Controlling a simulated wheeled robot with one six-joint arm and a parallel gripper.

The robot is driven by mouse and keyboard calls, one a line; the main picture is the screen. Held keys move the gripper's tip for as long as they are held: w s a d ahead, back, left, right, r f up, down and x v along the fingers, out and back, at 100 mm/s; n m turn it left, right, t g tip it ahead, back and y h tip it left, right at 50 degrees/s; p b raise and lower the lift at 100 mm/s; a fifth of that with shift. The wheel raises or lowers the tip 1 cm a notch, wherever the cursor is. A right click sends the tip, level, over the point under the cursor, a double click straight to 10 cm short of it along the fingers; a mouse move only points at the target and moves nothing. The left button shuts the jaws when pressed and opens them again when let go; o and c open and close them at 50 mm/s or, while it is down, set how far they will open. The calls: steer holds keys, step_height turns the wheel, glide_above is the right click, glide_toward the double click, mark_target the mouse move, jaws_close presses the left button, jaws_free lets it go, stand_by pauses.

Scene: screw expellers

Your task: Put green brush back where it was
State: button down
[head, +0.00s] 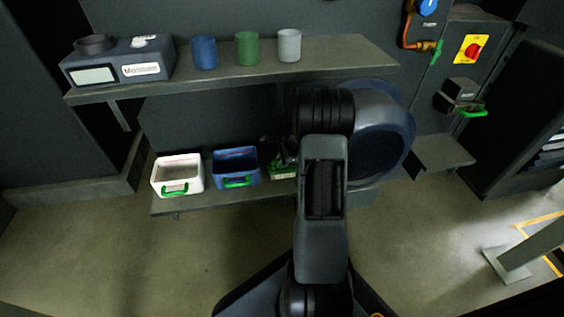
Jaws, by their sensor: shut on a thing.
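My gripper (281,151) is small and dark in the head view, above the lower shelf and just left of my arm. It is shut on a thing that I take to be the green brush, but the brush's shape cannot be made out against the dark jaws. Directly below the gripper is a green item (283,174) with a bright green edge, on the lower shelf right of the blue bin. My arm covers its right side, and I cannot tell whether it touches the held thing.
A white bin (178,182) and a blue bin (235,167), both with green handles, stand on the lower shelf (215,203). The upper shelf (340,58) holds a moisture meter (117,62) and blue (203,52), green (247,49) and grey (289,46) cups.

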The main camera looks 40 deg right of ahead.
mark_target(290, 169)
steer(key=shift+f, duration=0.1)
steer(key=c, duration=1.1)
jaws_free()
steer(key=shift+o, duration=0.2)
steer(key=p+v, duration=0.4)
steer(key=v, duration=0.3)
steer(key=shift+r, duration=0.3)
steer(key=shift+s, duration=0.15)
